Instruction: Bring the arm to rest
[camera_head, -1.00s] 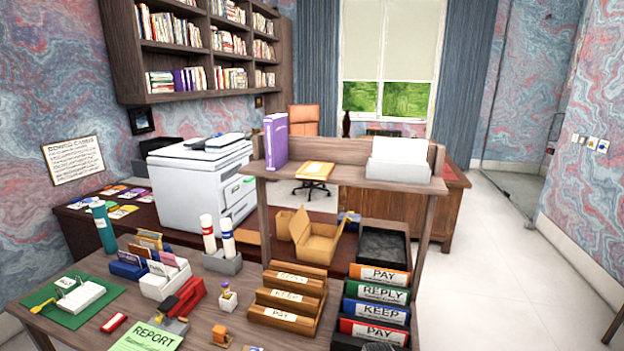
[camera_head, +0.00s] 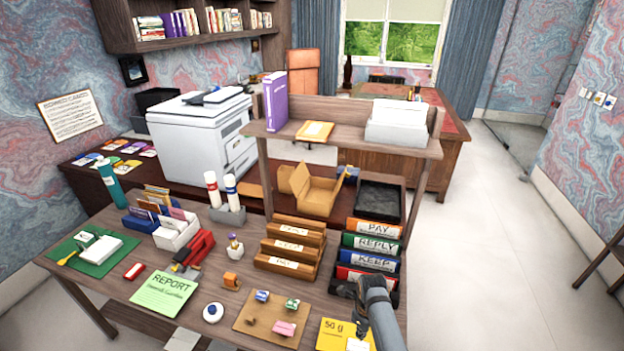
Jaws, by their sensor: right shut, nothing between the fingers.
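My right gripper (camera_head: 350,291) is dark grey and shows at the lower right of the head view, on the end of my grey arm. It is shut with nothing in it. It shows just in front of the lowest, red-labelled tray of the stacked tray rack (camera_head: 397,285); I cannot tell whether it touches it. A yellow card marked 50 g (camera_head: 333,330) lies on the desk below and left of it. My left gripper is not in view.
The wooden desk (camera_head: 140,250) holds a wooden sorter (camera_head: 287,262), a green report sheet (camera_head: 163,292), a red stapler (camera_head: 200,245) and a wooden board with small blocks (camera_head: 250,323). A raised shelf (camera_head: 340,140) stands behind. Open floor lies right of the desk.

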